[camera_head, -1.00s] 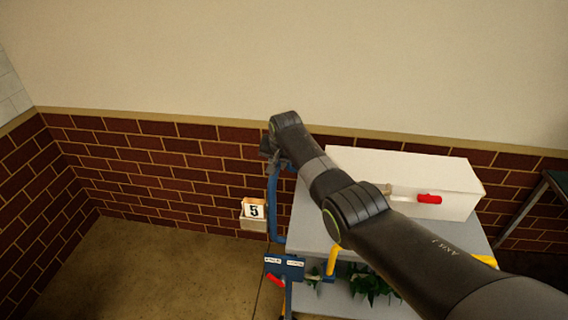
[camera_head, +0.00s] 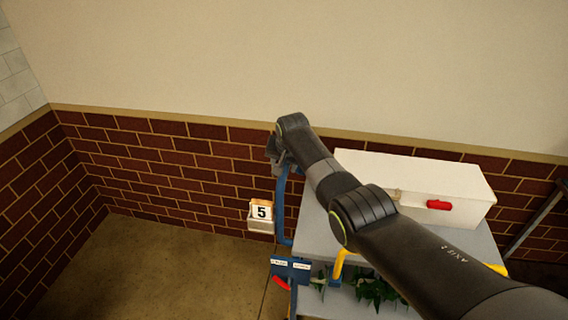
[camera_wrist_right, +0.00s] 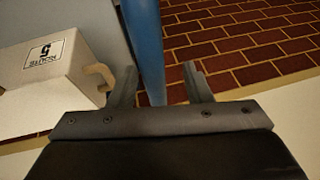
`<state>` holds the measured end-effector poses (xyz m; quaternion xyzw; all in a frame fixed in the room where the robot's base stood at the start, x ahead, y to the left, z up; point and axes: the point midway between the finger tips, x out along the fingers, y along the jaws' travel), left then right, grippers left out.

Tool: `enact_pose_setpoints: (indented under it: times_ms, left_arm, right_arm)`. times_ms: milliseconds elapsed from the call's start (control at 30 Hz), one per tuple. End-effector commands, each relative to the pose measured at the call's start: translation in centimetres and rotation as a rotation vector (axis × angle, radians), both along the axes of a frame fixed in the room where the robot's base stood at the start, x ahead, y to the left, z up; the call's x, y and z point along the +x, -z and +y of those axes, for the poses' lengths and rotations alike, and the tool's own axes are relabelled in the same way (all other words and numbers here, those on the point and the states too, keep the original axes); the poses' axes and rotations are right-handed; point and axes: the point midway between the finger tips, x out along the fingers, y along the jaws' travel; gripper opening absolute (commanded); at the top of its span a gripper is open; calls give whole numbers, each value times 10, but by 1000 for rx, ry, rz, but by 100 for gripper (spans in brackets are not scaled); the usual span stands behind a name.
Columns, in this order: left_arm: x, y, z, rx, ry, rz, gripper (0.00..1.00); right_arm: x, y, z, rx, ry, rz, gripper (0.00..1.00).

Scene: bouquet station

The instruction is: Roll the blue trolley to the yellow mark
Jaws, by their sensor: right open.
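The blue trolley (camera_head: 315,236) has grey shelves, a blue upright handle (camera_head: 281,205) at its left end and a small blue panel with labels. My right gripper (camera_head: 278,152) is at the top of this handle; its fingers are hard to make out in the head view. In the right wrist view the jaws (camera_wrist_right: 160,78) are open, with the blue handle bar (camera_wrist_right: 145,45) passing between them. I cannot tell whether they touch it. My left gripper is not in view. No yellow floor mark shows.
A white box (camera_head: 400,175) with a red part sits on the trolley top; green leaves (camera_head: 375,290) show below. A "5" sign (camera_head: 261,212) is beside the handle. Brick wall (camera_head: 190,165) stands behind and left. Bare floor (camera_head: 160,260) lies left of the trolley.

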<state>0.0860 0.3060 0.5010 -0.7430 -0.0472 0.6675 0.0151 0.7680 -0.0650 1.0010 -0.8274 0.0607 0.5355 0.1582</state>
Motion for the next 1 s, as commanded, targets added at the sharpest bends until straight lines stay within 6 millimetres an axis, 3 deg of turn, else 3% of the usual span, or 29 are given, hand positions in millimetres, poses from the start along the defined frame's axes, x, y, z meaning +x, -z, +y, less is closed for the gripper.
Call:
enact_pose_setpoints:
  times_ms: [167, 533, 1000]
  left_arm:
    - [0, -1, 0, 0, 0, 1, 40]
    - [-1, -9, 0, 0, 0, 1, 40]
    - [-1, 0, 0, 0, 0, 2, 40]
  right_arm:
    - [-1, -2, -1, -1, 1, 2, 45]
    - [-14, -31, -3, 0, 0, -1, 45]
    - [-41, -91, -6, -1, 0, -4, 45]
